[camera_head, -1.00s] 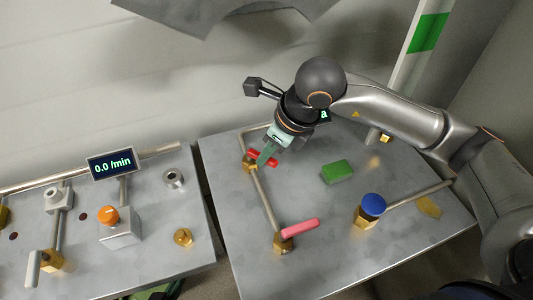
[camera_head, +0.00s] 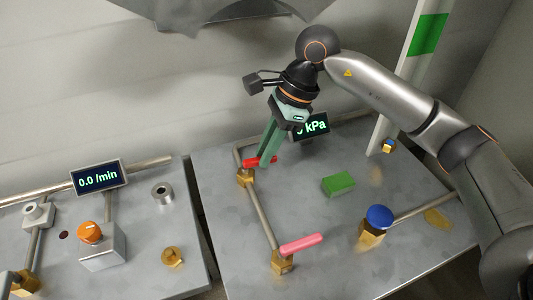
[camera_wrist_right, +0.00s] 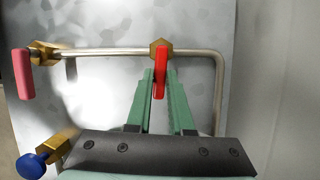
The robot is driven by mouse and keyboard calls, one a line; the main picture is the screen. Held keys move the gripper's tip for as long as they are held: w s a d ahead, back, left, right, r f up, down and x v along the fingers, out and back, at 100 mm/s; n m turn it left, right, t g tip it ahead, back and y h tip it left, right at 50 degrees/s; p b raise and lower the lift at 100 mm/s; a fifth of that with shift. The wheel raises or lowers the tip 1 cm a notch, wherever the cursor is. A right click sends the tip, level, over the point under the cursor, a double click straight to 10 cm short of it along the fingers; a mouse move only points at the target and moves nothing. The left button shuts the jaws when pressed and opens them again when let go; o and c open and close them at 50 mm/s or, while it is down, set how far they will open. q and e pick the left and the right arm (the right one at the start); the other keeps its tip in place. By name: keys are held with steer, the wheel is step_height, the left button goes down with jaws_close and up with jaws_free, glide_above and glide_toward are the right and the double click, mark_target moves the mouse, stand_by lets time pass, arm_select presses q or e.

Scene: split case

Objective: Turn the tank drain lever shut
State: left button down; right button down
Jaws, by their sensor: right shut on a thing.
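A red lever (camera_head: 252,162) sits on a brass valve (camera_head: 245,178) on the pipe of the right panel. In the right wrist view the red lever (camera_wrist_right: 159,58) stands crosswise to its pipe. My right gripper (camera_head: 264,158) is shut on the red lever; its green fingers (camera_wrist_right: 160,74) lie on either side of it. A pink lever (camera_head: 302,243) sits on another brass valve at the front of the same pipe, also crosswise. No label shows which of them is the tank drain lever. My left gripper is out of view.
A blue knob (camera_head: 380,216) and a green block (camera_head: 338,184) are on the right panel (camera_head: 330,240). A display (camera_head: 314,126) reading kPa is partly hidden behind my gripper. On the left panel are a 0.0 /min display (camera_head: 98,177) and an orange knob (camera_head: 89,232).

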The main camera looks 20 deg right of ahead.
steer(key=shift+w+n, duration=0.25)
steer(key=shift+n, duration=0.25)
steer(key=c, duration=0.8)
jaws_free()
steer(key=shift+s, duration=0.1)
